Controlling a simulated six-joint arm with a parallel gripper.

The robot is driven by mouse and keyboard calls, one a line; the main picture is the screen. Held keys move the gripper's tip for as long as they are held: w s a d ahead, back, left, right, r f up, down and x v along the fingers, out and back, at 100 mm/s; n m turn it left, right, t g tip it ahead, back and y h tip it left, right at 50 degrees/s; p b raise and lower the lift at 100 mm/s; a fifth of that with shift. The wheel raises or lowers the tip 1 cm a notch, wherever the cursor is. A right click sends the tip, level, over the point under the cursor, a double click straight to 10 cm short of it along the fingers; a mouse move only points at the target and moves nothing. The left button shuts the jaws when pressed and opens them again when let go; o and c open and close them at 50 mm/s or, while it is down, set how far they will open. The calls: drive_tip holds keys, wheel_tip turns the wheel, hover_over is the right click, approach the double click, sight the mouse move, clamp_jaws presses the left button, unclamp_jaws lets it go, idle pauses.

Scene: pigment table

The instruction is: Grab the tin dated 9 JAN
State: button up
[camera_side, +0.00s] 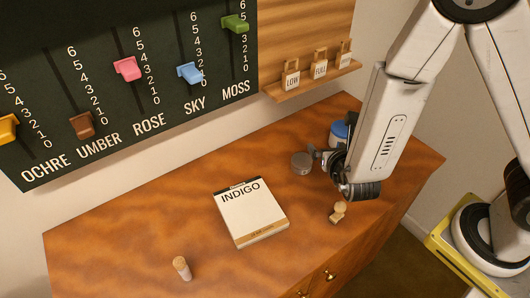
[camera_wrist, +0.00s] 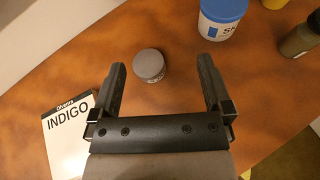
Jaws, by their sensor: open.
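A small round grey tin (camera_side: 301,163) stands on the wooden table top, left of my gripper in the side view. It also shows in the wrist view (camera_wrist: 150,65), ahead of my gripper and between the lines of its two fingers. No date can be read on it in either view. My gripper (camera_wrist: 161,63) is open, with nothing between its fingers. In the side view my gripper (camera_side: 318,155) is close to the tin, partly hidden by my wrist; I cannot tell whether they touch.
A white INDIGO box (camera_side: 251,212) lies left of my gripper. A blue-lidded jar (camera_side: 338,133) stands behind the tin. A small wooden piece (camera_side: 338,212) and a pale cylinder (camera_side: 182,268) are nearer the front. An olive bottle (camera_wrist: 300,40) is at right in the wrist view.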

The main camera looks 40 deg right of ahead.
drive_tip(key=a, duration=0.1)
drive_tip(key=n+y, duration=0.1)
drive_tip(key=a+t, duration=0.1)
drive_tip(key=shift+w+a+f+n+y, duration=0.2)
drive_tip(key=shift+w+a+n+y, duration=0.1)
drive_tip(key=shift+n, duration=0.1)
drive_tip(key=shift+f, duration=0.1)
approach(304, 165)
drive_tip(key=shift+x, duration=1.6)
drive_tip(key=shift+w+d+f, duration=0.15)
drive_tip(key=shift+w, duration=0.05)
drive_tip(key=shift+w+d+f, duration=0.15)
drive_tip(key=shift+w+f, duration=0.05)
drive_tip(key=shift+w, duration=0.35)
drive_tip(key=shift+x, duration=2.95)
